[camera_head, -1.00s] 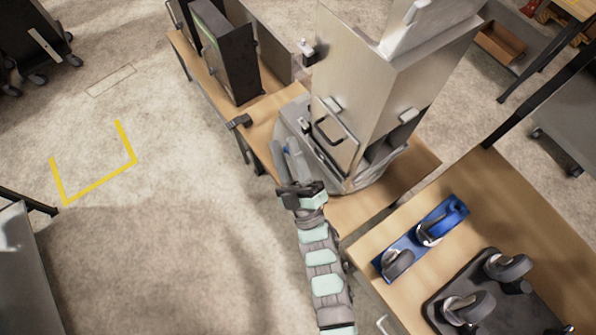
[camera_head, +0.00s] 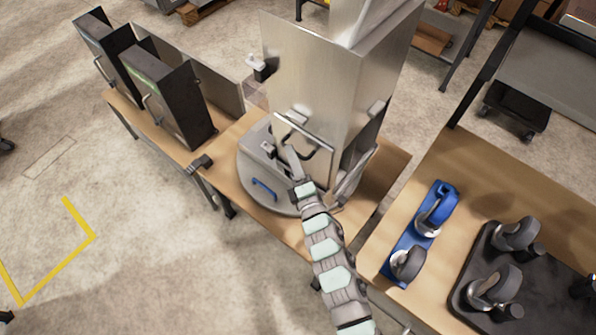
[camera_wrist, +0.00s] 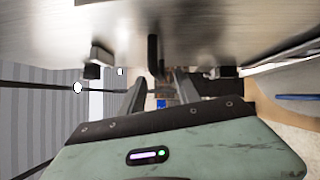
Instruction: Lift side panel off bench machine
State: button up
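The bench machine (camera_head: 345,75) is a tall silver metal housing on a round grey base, standing on a wooden bench. Its side panel (camera_head: 300,95) faces me, with a dark bar handle (camera_head: 308,140) low on it. My gripper (camera_head: 292,160) is close to the handle, at the lower part of the panel. In the wrist view my gripper (camera_wrist: 162,88) has its two dark fingers apart, with the dark handle (camera_wrist: 153,55) just ahead, in line with the gap. I see no grip on it. Whether a finger touches the handle is unclear.
Black boxes (camera_head: 170,95) stand on the bench to the left. A blue handle (camera_head: 264,189) is on the machine's base. A side table at right holds a blue plate with clamps (camera_head: 410,240) and a dark plate with clamps (camera_head: 540,265). Open floor lies at left.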

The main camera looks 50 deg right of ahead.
jog(key=shift+x, duration=1.8)
jog(key=shift+a, duration=0.1)
jog(key=shift+c, duration=0.2)
grip_shut()
